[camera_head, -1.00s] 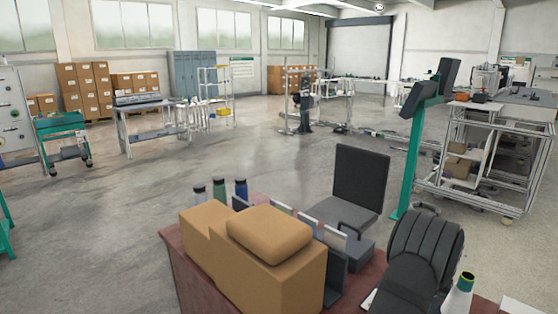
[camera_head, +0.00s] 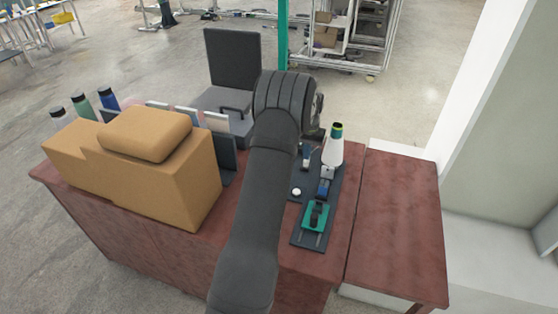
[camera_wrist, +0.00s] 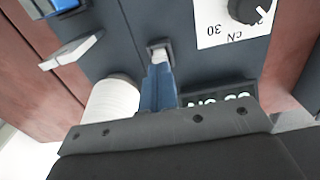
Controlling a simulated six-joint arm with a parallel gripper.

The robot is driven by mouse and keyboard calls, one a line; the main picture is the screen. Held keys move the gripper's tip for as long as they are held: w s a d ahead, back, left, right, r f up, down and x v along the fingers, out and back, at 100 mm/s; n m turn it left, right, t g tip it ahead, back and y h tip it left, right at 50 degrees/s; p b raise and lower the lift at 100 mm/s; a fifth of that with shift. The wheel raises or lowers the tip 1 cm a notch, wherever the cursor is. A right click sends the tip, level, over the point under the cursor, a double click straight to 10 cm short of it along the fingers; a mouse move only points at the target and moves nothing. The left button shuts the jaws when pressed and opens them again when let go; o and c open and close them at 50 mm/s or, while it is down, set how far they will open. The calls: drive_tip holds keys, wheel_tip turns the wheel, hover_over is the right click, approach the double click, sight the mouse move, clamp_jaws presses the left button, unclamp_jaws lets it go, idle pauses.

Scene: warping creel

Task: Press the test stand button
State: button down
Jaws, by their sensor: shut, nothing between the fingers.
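The test stand (camera_head: 310,236) is a dark plate on the desk in the head view. It also shows in the wrist view (camera_wrist: 205,62). A small white round part (camera_head: 297,192), perhaps a button, sits on its left side. My gripper (camera_head: 306,158) reaches down over the far part of the stand. In the wrist view my narrow blue fingers (camera_wrist: 158,65) are shut and empty. Their tips are at a small dark square frame (camera_wrist: 150,46); I cannot tell whether they touch it. Whether this frame surrounds the button is unclear, as the fingers cover its middle.
A white yarn cone (camera_head: 335,147) stands close right of my gripper. A blue clamp (camera_head: 323,188) and green holder (camera_head: 315,216) are on the stand. Cardboard boxes (camera_head: 180,190) stand left.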

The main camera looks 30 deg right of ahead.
wheel_tip(320, 180, up, 10)
drive_tip(key=y, duration=0.1)
hover_over(298, 191)
drive_tip(key=d, duration=0.2)
drive_tip(key=shift+s+a+f, duration=0.15)
drive_tip(key=shift+s+f, duration=0.05)
drive_tip(key=shift+s, duration=0.05)
drive_tip(key=f, duration=0.4)
drive_tip(key=a+f, duration=0.1)
drive_tip(key=f, duration=0.9)
drive_tip(key=shift+w+a, duration=0.3)
drive_tip(key=shift+s+a+f, duration=0.15)
drive_tip(key=shift+a+f, duration=0.05)
drive_tip(key=shift+f, duration=0.8)
drive_tip(key=shift+d+r, duration=0.1)
drive_tip(key=shift+r, duration=0.4)
wheel_tip(298, 191, up, 14)
drive_tip(key=d, duration=0.2)
drive_tip(key=shift+t, duration=0.3)
